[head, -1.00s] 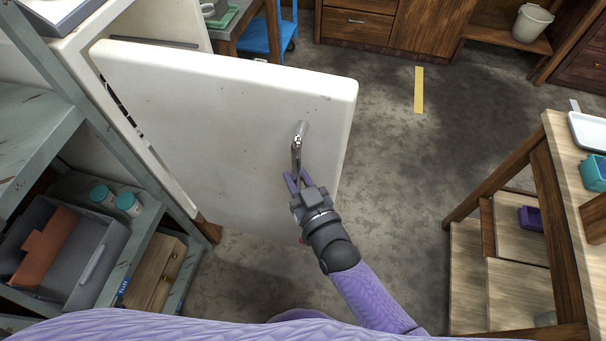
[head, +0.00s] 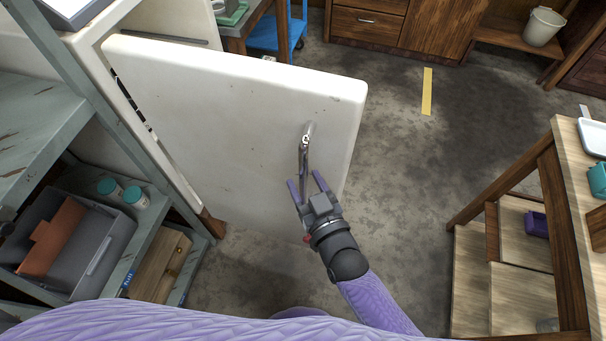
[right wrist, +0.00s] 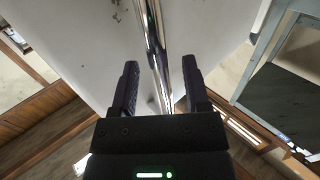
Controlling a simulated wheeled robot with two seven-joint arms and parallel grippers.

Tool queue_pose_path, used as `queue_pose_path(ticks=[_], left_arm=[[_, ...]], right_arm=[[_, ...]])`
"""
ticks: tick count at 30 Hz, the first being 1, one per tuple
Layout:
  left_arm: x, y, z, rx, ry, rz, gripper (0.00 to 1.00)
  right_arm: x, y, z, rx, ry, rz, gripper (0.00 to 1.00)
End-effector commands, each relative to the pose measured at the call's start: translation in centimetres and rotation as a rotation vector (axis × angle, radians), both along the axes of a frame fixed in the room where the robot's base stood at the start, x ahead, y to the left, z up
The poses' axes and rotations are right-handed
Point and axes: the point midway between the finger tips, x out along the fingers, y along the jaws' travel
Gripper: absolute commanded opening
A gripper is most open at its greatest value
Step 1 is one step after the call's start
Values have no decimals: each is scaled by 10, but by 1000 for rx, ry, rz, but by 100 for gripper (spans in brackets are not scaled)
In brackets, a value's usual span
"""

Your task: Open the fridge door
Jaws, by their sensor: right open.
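The white fridge door (head: 235,105) stands swung out from the fridge body (head: 88,40), with a dark gap along its hinge side. A shiny metal bar handle (head: 304,155) is on the door's face near its free edge. My right gripper (head: 307,185) is open at the lower part of the handle. In the right wrist view the handle (right wrist: 152,45) runs between the two spread fingers (right wrist: 163,85), and no firm grip shows. My left gripper is not in view.
A grey-green shelf unit (head: 55,95) with a grey bin (head: 95,240) stands close on the left. A wooden table (head: 548,190) stands on the right. The concrete floor (head: 420,150) between door and table is clear.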

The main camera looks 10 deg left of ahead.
Motion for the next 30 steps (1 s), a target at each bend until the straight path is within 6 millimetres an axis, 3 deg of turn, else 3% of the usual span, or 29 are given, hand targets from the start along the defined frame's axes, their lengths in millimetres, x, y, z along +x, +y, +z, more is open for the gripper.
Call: queue_pose_path(ticks=[6, 10, 26, 28, 30], left_arm=[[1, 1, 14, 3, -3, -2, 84], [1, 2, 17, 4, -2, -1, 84], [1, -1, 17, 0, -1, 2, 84], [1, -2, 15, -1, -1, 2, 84], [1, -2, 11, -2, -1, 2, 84]], right_arm=[[-46, -26, 2, -1, 3, 1, 60], [-65, -37, 1, 0, 1, 1, 60], [-73, -42, -1, -2, 3, 0, 60], [-75, -48, -18, -35, 54, -9, 60], [-83, -63, -61, -113, 184, -32, 60]])
